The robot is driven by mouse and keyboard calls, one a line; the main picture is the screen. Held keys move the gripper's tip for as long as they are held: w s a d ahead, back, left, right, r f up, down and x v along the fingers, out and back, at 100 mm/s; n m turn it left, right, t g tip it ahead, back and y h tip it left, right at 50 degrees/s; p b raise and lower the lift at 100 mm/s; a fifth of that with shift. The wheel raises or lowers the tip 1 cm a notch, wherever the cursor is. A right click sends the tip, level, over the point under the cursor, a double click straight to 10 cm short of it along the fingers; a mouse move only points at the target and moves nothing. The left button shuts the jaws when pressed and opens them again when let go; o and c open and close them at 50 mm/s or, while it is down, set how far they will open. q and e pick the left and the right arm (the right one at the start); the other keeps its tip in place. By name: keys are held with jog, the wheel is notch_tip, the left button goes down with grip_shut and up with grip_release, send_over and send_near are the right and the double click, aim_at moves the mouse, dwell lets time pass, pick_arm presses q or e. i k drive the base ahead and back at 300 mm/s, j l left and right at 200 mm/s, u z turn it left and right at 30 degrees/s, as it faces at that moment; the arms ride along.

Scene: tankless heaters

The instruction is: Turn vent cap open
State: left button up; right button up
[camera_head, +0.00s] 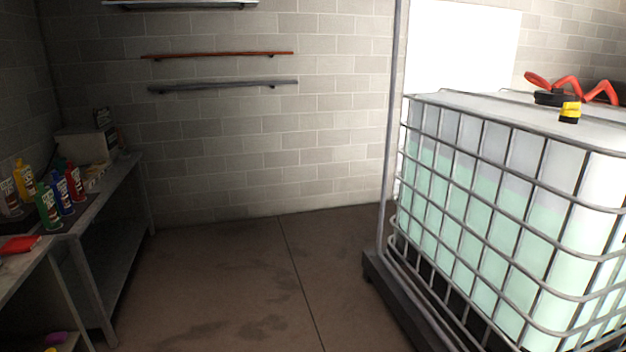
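A large caged liquid tank (470,190) with pale green liquid stands at the right. On its top are a round black cap (556,98) and a small yellow cap with a black lower part (570,112). I cannot tell which of these is the vent cap, or whether either is open. A red, bent, hose-like thing (570,86) lies beside and behind the black cap. Neither of my grippers shows in the head view.
A grey metal bench (100,215) along the left wall holds several coloured bottles (60,188) and a box (85,143). The tank rests on a dark pallet (400,305). A vertical pole (391,130) rises at its left. The brown floor (240,290) between is clear.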

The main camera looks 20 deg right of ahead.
aim_at(570, 108)
jog(key=i+z, duration=0.35)
jog(key=i+j+z, duration=0.1)
jog(key=i+z, duration=0.25)
jog(key=i+j+z, duration=0.35)
jog(key=i+l, duration=0.1)
jog(key=i, duration=0.05)
